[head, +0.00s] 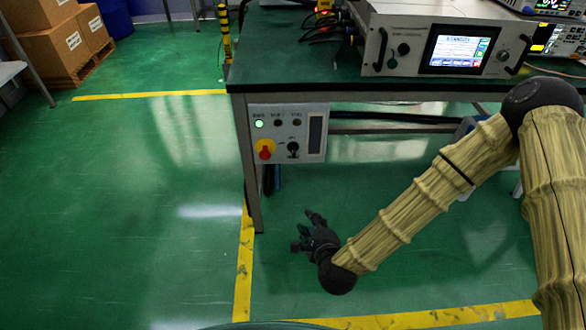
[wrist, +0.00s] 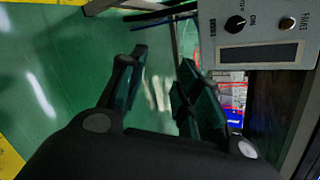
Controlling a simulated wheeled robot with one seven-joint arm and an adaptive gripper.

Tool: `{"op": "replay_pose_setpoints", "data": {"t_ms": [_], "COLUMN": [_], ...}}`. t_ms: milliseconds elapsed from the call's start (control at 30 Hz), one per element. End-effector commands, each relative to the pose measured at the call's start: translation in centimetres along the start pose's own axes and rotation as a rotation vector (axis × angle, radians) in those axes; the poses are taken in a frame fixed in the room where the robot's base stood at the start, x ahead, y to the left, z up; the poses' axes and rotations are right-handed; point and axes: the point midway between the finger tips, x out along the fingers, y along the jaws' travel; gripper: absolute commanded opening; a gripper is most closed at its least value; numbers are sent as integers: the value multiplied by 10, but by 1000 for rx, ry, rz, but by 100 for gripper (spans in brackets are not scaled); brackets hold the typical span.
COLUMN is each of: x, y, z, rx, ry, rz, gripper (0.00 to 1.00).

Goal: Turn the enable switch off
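The control panel (head: 270,111) is a light grey box under the table's front edge. A black rotary knob (head: 293,148), which looks like the enable switch, sits at its lower right. In the wrist view the knob (wrist: 235,23) is at the top, turned sideways, with an "ON" label beside it. Its exact setting is too small to tell. My gripper (head: 305,230) is below and slightly right of the panel, apart from it. In the wrist view my gripper (wrist: 163,65) has its two fingers spread, with nothing between them.
The panel also has a lit green lamp (head: 259,124), a red-and-yellow switch (head: 265,149) and a dark window (head: 315,134). A table leg (head: 247,170) stands at its left. An instrument (head: 445,45) stands on the table. The green floor at left is open.

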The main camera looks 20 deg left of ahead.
Motion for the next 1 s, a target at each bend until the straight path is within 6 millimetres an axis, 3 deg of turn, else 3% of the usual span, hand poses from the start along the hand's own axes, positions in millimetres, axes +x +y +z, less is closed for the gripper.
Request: {"op": "replay_pose_setpoints", "data": {"t_ms": [33, 200, 500, 800, 1000], "x": [16, 44, 70, 75, 96], "y": [2, -22, -67, -87, -97], "z": [4, 31, 67, 77, 78], "rx": [72, 336, 747, 871, 869], "ry": [-16, -83, -229, -282, -282], "rz": [-45, -187, -382, -435, -436], "gripper": [33, 33, 33, 33, 33]}}
